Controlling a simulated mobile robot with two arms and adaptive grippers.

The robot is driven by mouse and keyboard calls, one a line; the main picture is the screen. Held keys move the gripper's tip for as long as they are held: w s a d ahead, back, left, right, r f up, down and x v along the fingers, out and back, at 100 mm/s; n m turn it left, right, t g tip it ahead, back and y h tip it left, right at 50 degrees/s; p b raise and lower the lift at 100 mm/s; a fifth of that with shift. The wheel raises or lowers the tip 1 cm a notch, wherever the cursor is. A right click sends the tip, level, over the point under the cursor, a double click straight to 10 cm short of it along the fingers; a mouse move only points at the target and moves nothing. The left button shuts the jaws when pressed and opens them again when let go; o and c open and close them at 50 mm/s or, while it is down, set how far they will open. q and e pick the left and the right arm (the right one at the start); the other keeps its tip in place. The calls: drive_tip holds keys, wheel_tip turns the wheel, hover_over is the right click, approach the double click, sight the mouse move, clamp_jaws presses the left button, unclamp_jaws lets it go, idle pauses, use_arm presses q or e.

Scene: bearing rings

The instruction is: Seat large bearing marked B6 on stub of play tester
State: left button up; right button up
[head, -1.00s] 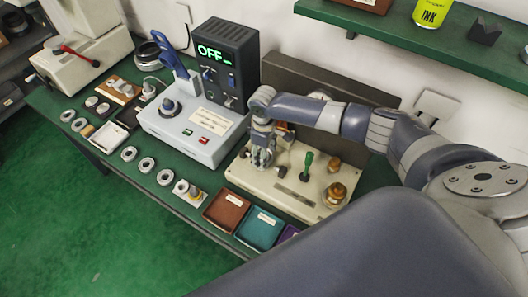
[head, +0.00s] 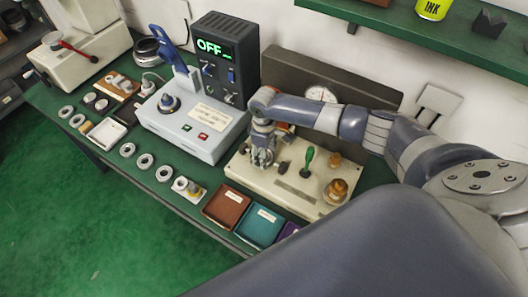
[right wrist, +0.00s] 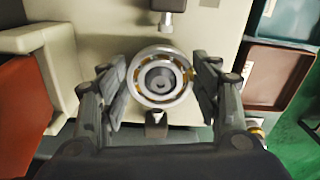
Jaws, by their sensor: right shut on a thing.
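The play tester (head: 290,190) is a cream base with a green-handled lever (head: 307,163), brass-coloured knobs and a dial gauge (head: 322,94). My right gripper (head: 262,157) is over its left part, pointing down. In the right wrist view my right gripper (right wrist: 160,84) is shut on a large bearing (right wrist: 140,94), a steel ring with a brass-coloured cage. A grey round stub (right wrist: 160,78) shows in the bearing's bore; I cannot tell how far the ring is down around it. No B6 mark is legible. My left gripper is out of view.
A white press-like unit (head: 190,130) with a blue handle and an OFF display stands left of the tester. Loose rings (head: 145,160) lie along the bench's front edge. Brown (head: 227,206) and teal (head: 260,226) trays sit in front. A green shelf (head: 400,30) hangs above.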

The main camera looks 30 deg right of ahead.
drive_tip(key=shift+f, duration=0.15)
drive_tip(key=o, duration=1.4)
